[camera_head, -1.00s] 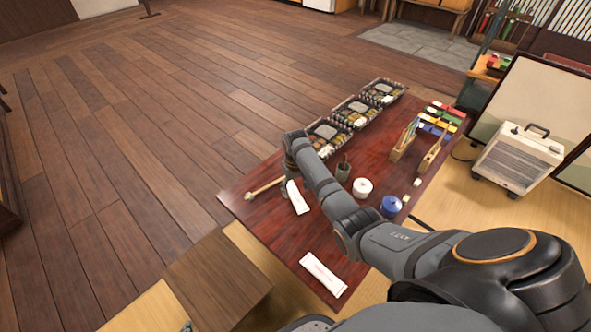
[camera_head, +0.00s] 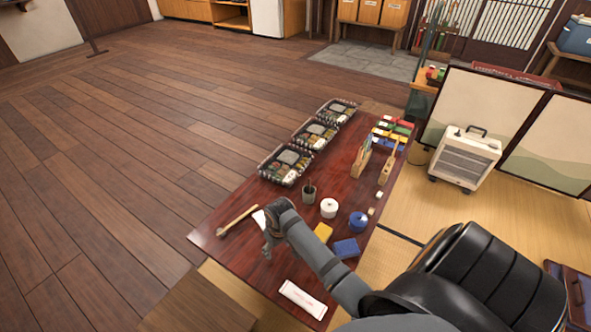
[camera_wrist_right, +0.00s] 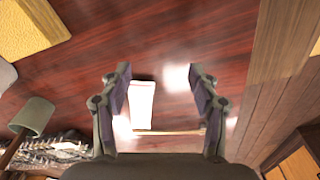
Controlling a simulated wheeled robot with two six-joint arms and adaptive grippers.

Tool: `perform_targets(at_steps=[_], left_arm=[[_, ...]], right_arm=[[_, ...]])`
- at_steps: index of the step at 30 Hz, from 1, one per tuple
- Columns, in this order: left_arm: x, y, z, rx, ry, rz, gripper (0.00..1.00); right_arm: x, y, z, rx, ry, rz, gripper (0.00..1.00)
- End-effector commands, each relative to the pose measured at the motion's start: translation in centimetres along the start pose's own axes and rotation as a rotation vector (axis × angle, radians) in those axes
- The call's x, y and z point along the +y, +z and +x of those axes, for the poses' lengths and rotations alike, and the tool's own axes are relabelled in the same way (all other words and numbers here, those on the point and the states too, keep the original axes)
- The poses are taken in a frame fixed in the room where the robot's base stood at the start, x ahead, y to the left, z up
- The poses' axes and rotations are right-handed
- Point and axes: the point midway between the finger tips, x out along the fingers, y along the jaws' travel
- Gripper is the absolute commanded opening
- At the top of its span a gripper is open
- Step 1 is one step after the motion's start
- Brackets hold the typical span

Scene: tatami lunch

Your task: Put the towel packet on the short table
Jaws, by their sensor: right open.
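A slim white packet (camera_head: 259,219) lies on the dark red table (camera_head: 215,240), partly hidden by my right arm in the head view. It also shows in the right wrist view (camera_wrist_right: 142,104), flat on the tabletop, left of centre between the fingers. A second white packet with faint print (camera_head: 303,299) lies at the table's near end. My right gripper (camera_head: 267,250) is open and empty above the table; its spread fingers also show in the right wrist view (camera_wrist_right: 156,82). A low brown wooden surface (camera_head: 205,305) stands at the lower left. My left gripper is not in view.
A wooden stick tool (camera_head: 237,220) lies beside the packet. A dark cup (camera_head: 309,193), white pot (camera_head: 328,208), blue round item (camera_head: 358,221), yellow block (camera_head: 323,232) and blue block (camera_head: 346,248) stand to the right. Food trays (camera_head: 285,166) line the far left edge.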

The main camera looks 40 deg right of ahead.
Motion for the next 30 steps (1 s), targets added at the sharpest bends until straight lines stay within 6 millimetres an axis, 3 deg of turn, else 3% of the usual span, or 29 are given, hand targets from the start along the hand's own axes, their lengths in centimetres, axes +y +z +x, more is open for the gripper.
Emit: perform_targets(at_steps=[1,3,6,9,14,30], left_arm=[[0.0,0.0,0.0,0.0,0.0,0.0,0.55],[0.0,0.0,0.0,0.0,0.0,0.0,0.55],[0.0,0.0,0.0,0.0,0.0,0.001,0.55],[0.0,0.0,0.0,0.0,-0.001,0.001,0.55],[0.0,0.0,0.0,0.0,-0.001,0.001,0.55],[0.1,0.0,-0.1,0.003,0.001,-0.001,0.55]], right_arm=[[-0.9,3.8,0.5,0.019,-0.01,-0.012,0.61],[-1.9,7.8,0.1,0.056,-0.023,-0.023,0.61],[-3.0,12.1,-1.4,0.105,-0.041,-0.031,0.61],[-3.7,14.8,-3.0,0.136,-0.052,-0.033,0.61],[-4.1,16.2,-4.2,0.159,-0.058,-0.033,0.61],[-4.1,16.2,-4.2,0.158,-0.058,-0.033,0.61]])
